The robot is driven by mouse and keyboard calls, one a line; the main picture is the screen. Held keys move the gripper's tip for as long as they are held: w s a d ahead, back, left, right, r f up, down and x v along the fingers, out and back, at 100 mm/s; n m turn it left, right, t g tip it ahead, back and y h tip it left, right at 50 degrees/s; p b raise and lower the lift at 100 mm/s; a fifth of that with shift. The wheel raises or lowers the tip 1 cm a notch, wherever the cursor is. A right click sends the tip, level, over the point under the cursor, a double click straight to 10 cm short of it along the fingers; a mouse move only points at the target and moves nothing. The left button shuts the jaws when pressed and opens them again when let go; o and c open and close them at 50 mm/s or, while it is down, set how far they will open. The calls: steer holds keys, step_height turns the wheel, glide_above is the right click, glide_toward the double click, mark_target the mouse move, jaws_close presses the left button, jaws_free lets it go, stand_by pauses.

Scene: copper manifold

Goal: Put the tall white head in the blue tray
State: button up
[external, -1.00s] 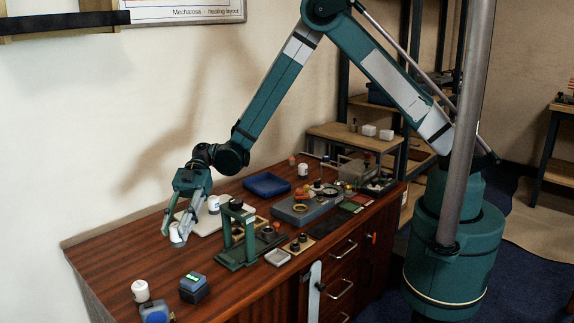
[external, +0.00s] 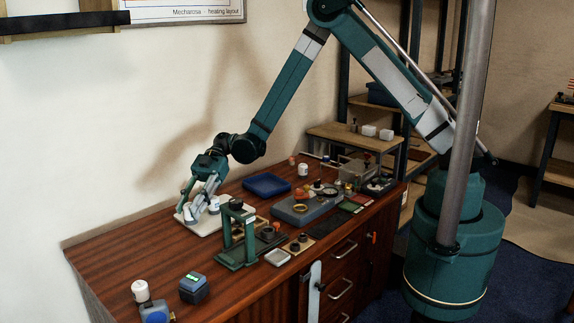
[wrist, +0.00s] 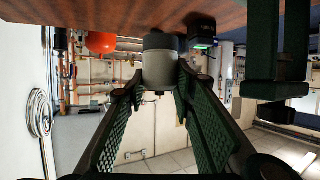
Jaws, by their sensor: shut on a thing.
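My gripper (external: 196,212) is shut on a white head (external: 188,213), above the white board at the left of the bench. In the wrist view the head (wrist: 160,62) shows as a pale cylinder between the fingertips (wrist: 160,80). The fingers partly hide it in the external view. The blue tray (external: 268,183) lies farther back on the bench, to the right of my gripper, and looks empty. Another white head (external: 214,205) stands just right of the fingers, by the board.
The white board (external: 205,228) lies under my gripper. A green press-like stand (external: 237,240) rises to its right. A white pot (external: 140,290) and a dark blue box (external: 194,288) stand in front.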

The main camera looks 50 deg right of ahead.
steer(key=w+d+m+t+y, duration=0.1)
steer(key=w+d, duration=0.2)
steer(key=d, duration=0.4)
steer(key=w+d+m+t, duration=0.1)
steer(key=w+d+t, duration=0.1)
steer(key=w+d, duration=0.3)
steer(key=m+t, duration=0.7)
glide_above(276, 187)
steer(key=shift+s+a+r, duration=0.1)
steer(key=shift+r, duration=0.2)
steer(key=shift+f, duration=0.15)
steer(key=shift+f+b, duration=0.65)
steer(key=shift+f, duration=2.35)
steer(key=shift+f+b, duration=0.45)
steer(key=shift+f, duration=1.4)
steer(key=shift+f, duration=0.2)
